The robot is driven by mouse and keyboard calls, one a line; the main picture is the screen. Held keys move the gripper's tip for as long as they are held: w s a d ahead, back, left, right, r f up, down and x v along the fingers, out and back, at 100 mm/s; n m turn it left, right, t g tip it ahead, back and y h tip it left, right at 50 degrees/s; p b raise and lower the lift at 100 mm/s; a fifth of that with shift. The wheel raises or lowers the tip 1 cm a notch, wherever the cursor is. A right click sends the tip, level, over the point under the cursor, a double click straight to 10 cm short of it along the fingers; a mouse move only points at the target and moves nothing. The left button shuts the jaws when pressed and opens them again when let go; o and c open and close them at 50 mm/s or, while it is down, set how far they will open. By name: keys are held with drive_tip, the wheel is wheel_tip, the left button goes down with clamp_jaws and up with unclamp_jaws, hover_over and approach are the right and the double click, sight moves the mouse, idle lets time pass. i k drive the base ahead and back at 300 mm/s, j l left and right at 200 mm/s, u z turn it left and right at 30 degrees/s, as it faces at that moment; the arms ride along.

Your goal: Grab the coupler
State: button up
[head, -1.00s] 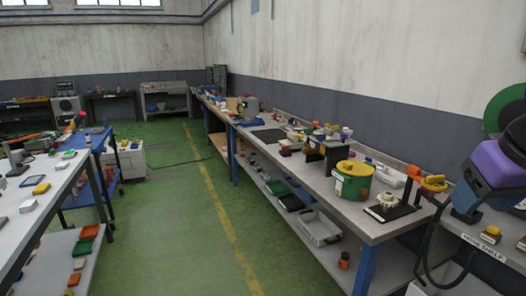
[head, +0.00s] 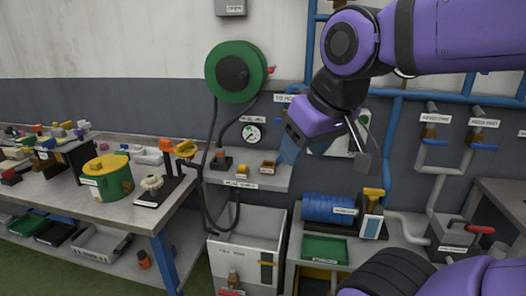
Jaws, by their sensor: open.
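No part is clearly labelled as the coupler, so I cannot tell which one it is. Small fittings stand on the wall shelf (head: 262,183) under the green hose reel (head: 236,72): a dark and orange piece (head: 221,161) below a black hose, a yellow piece (head: 242,172) and an orange-brown block (head: 268,167). My gripper (head: 289,150) is at the end of the purple arm, above the shelf's right end and pointing down. It is open and looks empty. Its fingers are small and partly hidden by my wrist.
The left bench (head: 150,206) holds a green-yellow drum (head: 107,178) and a stand with an orange-yellow handle (head: 185,149). A white cabinet (head: 243,250) stands below the shelf. A blue ribbed cylinder (head: 328,208), green tray (head: 324,249) and wall pipes (head: 477,107) lie right.

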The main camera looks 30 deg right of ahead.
sight(220, 151)
drive_tip(key=z, duration=0.35)
drive_tip(key=i+j, duration=0.55)
drive_tip(key=i, duration=0.15)
drive_tip(key=i+j, duration=0.55)
drive_tip(key=i+z, duration=0.05)
drive_tip(key=i, duration=0.1)
